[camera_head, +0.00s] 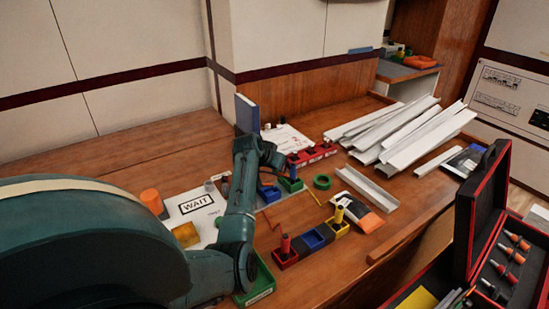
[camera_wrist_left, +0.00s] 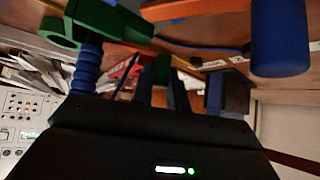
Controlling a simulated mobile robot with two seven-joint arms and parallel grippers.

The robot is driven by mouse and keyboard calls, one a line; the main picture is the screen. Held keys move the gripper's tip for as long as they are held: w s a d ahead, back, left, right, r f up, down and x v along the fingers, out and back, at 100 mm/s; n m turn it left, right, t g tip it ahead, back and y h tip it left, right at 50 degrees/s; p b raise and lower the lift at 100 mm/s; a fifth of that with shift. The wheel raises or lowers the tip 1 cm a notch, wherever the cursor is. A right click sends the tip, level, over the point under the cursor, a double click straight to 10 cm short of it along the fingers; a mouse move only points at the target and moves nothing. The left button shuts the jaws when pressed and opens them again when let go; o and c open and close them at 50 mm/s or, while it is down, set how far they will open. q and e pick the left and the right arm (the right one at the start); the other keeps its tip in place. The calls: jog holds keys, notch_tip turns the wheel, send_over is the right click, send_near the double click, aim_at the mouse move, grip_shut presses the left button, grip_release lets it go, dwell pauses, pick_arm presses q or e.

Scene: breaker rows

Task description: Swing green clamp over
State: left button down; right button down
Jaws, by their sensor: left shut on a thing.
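My left gripper (camera_wrist_left: 160,88) is shut on a green part (camera_wrist_left: 162,68) in the left wrist view; it looks like the green clamp, mostly hidden by the fingers. A larger green piece with a round hole (camera_wrist_left: 93,25) sits close by, above a ribbed blue post (camera_wrist_left: 86,72). A blue cylinder (camera_wrist_left: 280,38) hangs large at the right. In the head view my left arm reaches to the breaker row, where a green block (camera_head: 290,184) and a blue block (camera_head: 268,194) show. My wrist hides the fingertips there. My right gripper is not in view.
A red row (camera_head: 312,155) stands behind. A green ring (camera_head: 322,182) lies nearby. White channels (camera_head: 400,130) pile at the back. An open red toolbox (camera_head: 480,215) bounds the right.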

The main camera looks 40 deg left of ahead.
pick_arm(q)
jog(key=m+h, duration=0.1)
jog(key=w+m+h+b, duration=0.1)
jog(key=m, duration=0.1)
jog(key=shift+a+f+h, duration=0.15)
jog(key=shift+h, duration=0.15)
jog(key=shift+w+m+h+b, duration=0.25)
jog(key=shift+m+h+b, duration=0.25)
jog(key=shift+m, duration=0.2)
jog(key=shift+w+m+h+b, duration=0.2)
jog(key=shift+m+h+b, duration=0.2)
jog(key=shift+m+b, duration=0.25)
jog(key=shift+d, duration=0.2)
jog(key=shift+r, duration=0.2)
jog(key=c, duration=1.4)
grip_release()
jog(key=p+v, duration=0.1)
jog(key=v, duration=1.2)
jog(key=shift+r+p, duration=0.1)
jog(key=shift+p, duration=0.2)
jog(key=shift+w, duration=0.1)
